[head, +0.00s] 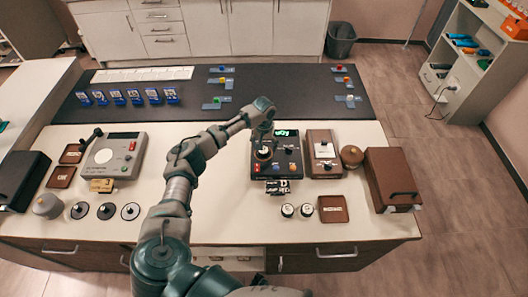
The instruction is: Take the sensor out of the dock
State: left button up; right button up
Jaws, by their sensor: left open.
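My left gripper (262,137) hangs above a black device (279,178) with a green lit display (286,133), pointing down at it. I take it as open, though its fingers are small and partly merge with the dark device. A round pale-topped part (264,153) sits on the device just under the gripper; I cannot tell whether this is the sensor or whether the fingers touch it. The device may be the dock, but I cannot be sure. My right gripper is not in view.
A brown-framed unit (323,153) stands right of the device, then a round brown pot (351,155) and a brown case (391,178). A grey console (113,155) is at left. White-topped knobs (287,210) and a brown tray (333,209) lie in front. A dark mat (270,98) spans the back.

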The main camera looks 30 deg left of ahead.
pick_arm(q)
jog(key=shift+a+f, duration=0.15)
jog(key=shift+f, duration=0.6)
jog(key=shift+a+f, duration=0.15)
jog(key=shift+f, duration=0.6)
jog(key=shift+d+r, duration=0.1)
jog(key=shift+d, duration=0.05)
jog(key=c, duration=1.3)
